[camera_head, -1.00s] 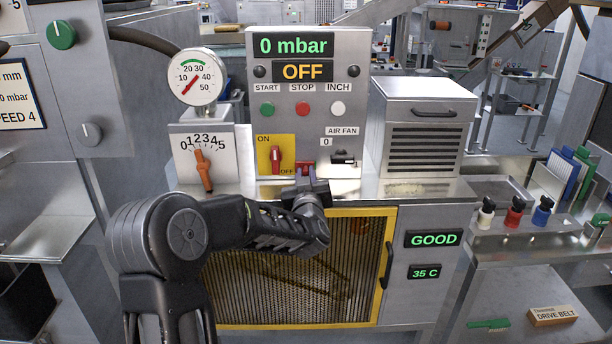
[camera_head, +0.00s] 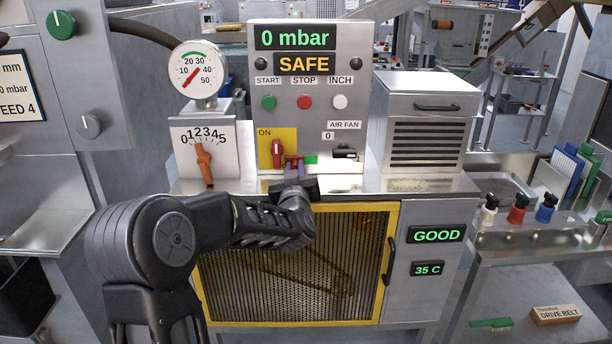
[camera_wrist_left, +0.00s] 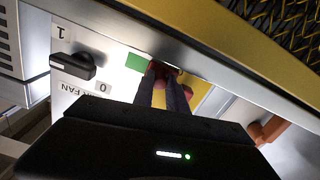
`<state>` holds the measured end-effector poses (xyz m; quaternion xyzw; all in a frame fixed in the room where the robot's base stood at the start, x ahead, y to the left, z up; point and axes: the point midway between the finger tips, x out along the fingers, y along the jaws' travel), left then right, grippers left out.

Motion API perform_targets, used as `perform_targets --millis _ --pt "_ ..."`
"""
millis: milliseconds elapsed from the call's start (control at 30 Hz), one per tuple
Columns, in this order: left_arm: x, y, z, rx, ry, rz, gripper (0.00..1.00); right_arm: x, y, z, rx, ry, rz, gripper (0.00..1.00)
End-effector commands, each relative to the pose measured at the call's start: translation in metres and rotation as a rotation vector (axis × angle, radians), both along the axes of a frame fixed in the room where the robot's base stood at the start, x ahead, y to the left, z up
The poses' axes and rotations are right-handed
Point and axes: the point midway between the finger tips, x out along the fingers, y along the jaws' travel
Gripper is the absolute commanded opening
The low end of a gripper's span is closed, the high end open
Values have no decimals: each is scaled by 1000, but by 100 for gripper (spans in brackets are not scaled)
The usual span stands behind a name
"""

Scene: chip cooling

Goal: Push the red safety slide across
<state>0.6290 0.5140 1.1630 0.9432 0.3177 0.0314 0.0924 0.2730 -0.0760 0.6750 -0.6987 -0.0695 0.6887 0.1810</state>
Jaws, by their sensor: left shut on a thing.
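The red safety slide (camera_head: 291,159) sits low on the grey control panel, against the yellow ON plate (camera_head: 268,136). A green patch (camera_head: 310,160) shows to its right; it also shows in the left wrist view (camera_wrist_left: 137,62). My left gripper (camera_head: 293,168) reaches up to the slide from below. In the left wrist view its two fingers (camera_wrist_left: 166,80) are shut on the slide (camera_wrist_left: 160,68), whose middle they partly hide. The panel display (camera_head: 304,64) reads SAFE. My right gripper is not in view.
The red rotary switch (camera_head: 277,153) stands just left of the slide. The black air fan switch (camera_head: 345,151) is to the right. A yellow-framed mesh guard (camera_head: 392,250) lies below the panel's ledge. A dial with an orange pointer (camera_head: 204,162) stands at the left.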

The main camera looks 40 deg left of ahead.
Motion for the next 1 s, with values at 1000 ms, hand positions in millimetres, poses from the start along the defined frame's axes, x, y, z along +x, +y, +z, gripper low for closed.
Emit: perform_targets --millis 1000 --pt "-4 5 0 -1 0 4 40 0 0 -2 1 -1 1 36"
